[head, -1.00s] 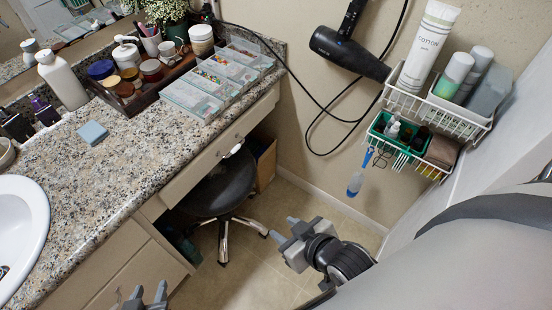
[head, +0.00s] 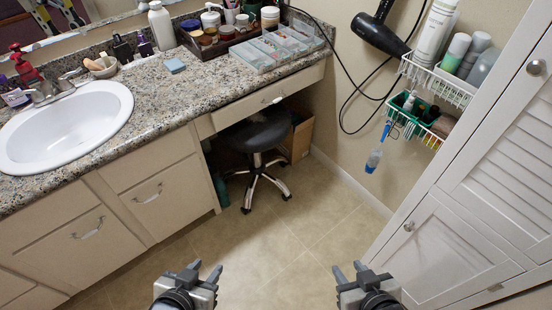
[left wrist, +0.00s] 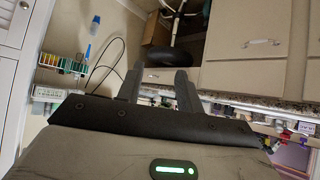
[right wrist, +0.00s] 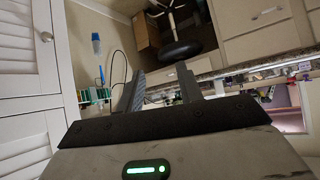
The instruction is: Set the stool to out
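The stool (head: 257,136) has a round black seat and a chrome star base with casters. In the head view it stands in the knee space under the counter, its seat partly under the drawer. It also shows in the left wrist view (left wrist: 189,50) and in the right wrist view (right wrist: 181,50). My left gripper (head: 207,272) is open and empty over the floor at the bottom of the head view. My right gripper (head: 349,272) is also open and empty, to its right. Both are well apart from the stool.
The granite counter (head: 150,100) with a sink (head: 65,125) runs along the back left. A cardboard box (head: 300,138) stands behind the stool. The tiled floor (head: 265,235) before the stool is clear.

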